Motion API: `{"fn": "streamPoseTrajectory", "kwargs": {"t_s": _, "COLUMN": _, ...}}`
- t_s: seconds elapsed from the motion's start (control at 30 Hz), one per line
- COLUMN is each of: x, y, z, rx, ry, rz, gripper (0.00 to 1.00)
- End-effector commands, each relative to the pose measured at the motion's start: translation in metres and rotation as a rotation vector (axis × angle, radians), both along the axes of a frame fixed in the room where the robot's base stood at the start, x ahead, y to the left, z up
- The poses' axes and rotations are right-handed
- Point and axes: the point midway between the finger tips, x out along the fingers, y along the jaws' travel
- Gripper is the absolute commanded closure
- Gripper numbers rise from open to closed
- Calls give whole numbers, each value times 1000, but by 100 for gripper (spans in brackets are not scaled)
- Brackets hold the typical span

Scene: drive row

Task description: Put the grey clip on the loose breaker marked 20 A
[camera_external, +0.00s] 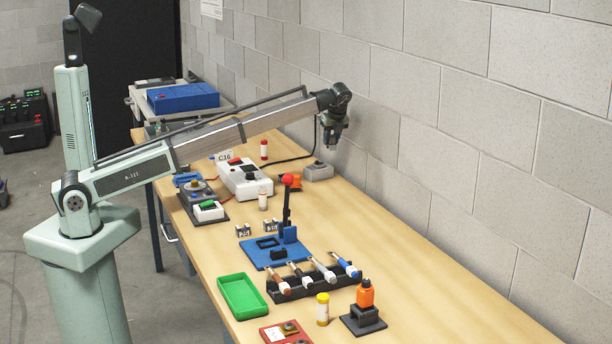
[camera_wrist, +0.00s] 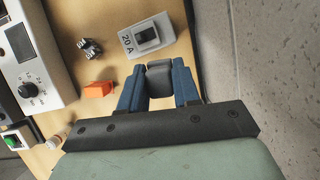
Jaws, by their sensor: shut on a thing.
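The loose breaker (camera_wrist: 137,48) is a light grey block with a dark switch and a "20 A" mark, lying on the table near the top of the wrist view. In the outside view the breaker (camera_external: 318,174) is at the far right of the table by the wall. My gripper (camera_wrist: 160,80) has its blue fingers shut on a dark grey block, which looks like the grey clip (camera_wrist: 160,78). The clip appears just below the breaker in the wrist view. In the outside view my gripper (camera_external: 332,140) is above the breaker, apart from it; the clip is hard to make out there.
An orange piece (camera_wrist: 98,90) and a small black-and-metal part (camera_wrist: 90,48) lie left of the breaker. A white unit (camera_external: 245,180) marked C16 stands nearby. The block wall (camera_wrist: 260,60) is close on the right. Tools in a black rack (camera_external: 312,283) are nearer the front.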

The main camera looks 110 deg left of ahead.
Motion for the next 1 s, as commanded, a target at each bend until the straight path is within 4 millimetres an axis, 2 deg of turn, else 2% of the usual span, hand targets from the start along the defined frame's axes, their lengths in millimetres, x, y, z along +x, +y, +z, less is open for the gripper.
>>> {"fn": "streamPoseTrajectory", "kwargs": {"t_s": 0.03, "x": -13, "y": 12, "z": 8, "rx": 1, "ry": -1, "rz": 20, "gripper": 99}}
{"fn": "streamPoseTrajectory", "kwargs": {"t_s": 0.13, "x": -34, "y": 28, "z": 21, "rx": 1, "ry": -1, "rz": 48, "gripper": 99}}
{"fn": "streamPoseTrajectory", "kwargs": {"t_s": 0.23, "x": -49, "y": 36, "z": 32, "rx": 1, "ry": -1, "rz": 68, "gripper": 99}}
{"fn": "streamPoseTrajectory", "kwargs": {"t_s": 0.33, "x": -56, "y": 35, "z": 40, "rx": 0, "ry": 0, "rz": 74, "gripper": 99}}
{"fn": "streamPoseTrajectory", "kwargs": {"t_s": 0.53, "x": -60, "y": 29, "z": 24, "rx": -1, "ry": 1, "rz": 71, "gripper": 99}}
{"fn": "streamPoseTrajectory", "kwargs": {"t_s": 0.8, "x": -59, "y": 29, "z": -18, "rx": -1, "ry": 1, "rz": 71, "gripper": 99}}
{"fn": "streamPoseTrajectory", "kwargs": {"t_s": 1.0, "x": -59, "y": 29, "z": -32, "rx": 0, "ry": 0, "rz": 72, "gripper": 99}}
